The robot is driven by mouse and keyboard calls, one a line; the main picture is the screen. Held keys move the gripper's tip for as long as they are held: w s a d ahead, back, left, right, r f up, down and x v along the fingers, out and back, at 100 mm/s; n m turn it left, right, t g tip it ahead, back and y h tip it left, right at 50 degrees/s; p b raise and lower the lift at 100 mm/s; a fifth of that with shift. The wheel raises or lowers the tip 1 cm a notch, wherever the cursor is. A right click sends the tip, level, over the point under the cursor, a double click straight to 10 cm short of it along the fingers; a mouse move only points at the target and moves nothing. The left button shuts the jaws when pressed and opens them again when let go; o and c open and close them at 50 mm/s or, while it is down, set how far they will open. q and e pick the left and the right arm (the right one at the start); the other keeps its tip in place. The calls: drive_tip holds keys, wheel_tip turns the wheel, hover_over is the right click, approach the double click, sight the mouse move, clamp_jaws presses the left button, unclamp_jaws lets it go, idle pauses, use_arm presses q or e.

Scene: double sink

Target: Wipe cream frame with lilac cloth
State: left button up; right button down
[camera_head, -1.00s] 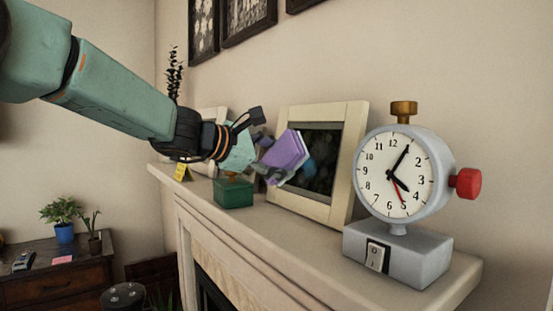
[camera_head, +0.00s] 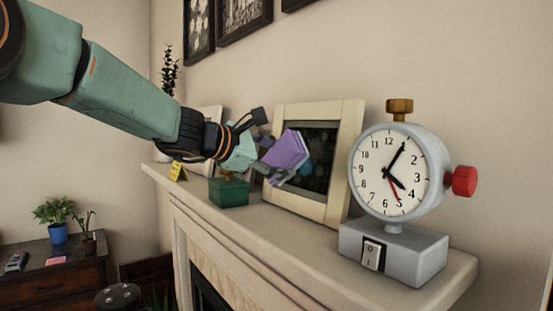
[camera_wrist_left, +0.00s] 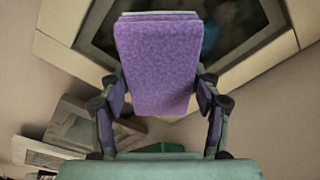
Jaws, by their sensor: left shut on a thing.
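The cream frame (camera_head: 339,165) stands on the mantel, leaning back against the wall, with a dark picture inside. My left gripper (camera_head: 277,168) is in front of the frame's left part, shut on the lilac cloth (camera_head: 289,149), a folded block. In the left wrist view the cloth (camera_wrist_left: 158,62) sits between the fingers of the left gripper (camera_wrist_left: 160,100), and the cream frame (camera_wrist_left: 62,52) lies behind it. The cloth covers part of the picture. Whether it touches the frame I cannot tell. My right gripper is out of view.
A grey clock (camera_head: 390,172) with a red knob stands on the mantel (camera_head: 285,237) right of the frame. A green box (camera_head: 229,191) sits below my left gripper. A yellow card (camera_head: 178,171) and another pale frame (camera_head: 208,118) are farther left. Bare mantel shows along the front.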

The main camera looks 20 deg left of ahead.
sight(286, 159)
use_arm(q)
drive_tip(key=shift+s+d+f+b, duration=0.1)
drive_tip(key=shift+s+d+b, duration=0.5)
drive_tip(key=shift+d+b, duration=0.1)
drive_tip(key=shift+s+d+b, duration=0.6)
drive_tip(key=shift+s+d, duration=0.1)
drive_tip(key=shift+d, duration=0.15)
drive_tip(key=shift+s+d+b, duration=0.45)
drive_tip(key=shift+d+b, duration=0.1)
drive_tip(key=shift+d, duration=0.05)
drive_tip(key=shift+s+d+b, duration=0.6)
drive_tip(key=shift+s+d, duration=0.05)
drive_tip(key=shift+d, duration=0.25)
drive_tip(key=shift+w+a+p, duration=0.45)
drive_tip(key=shift+w+a, duration=0.15)
drive_tip(key=shift+a, duration=0.25)
drive_tip(key=shift+w+a+p, duration=0.4)
drive_tip(key=shift+w+a, duration=0.35)
drive_tip(key=shift+a, duration=0.15)
drive_tip(key=shift+w+a+r+p, duration=0.2)
drive_tip(key=shift+w+a+p, duration=0.45)
drive_tip(key=shift+a, duration=0.15)
drive_tip(key=shift+w+a+f, duration=0.1)
drive_tip(key=shift+w+a, duration=0.4)
drive_tip(key=shift+a, duration=0.05)
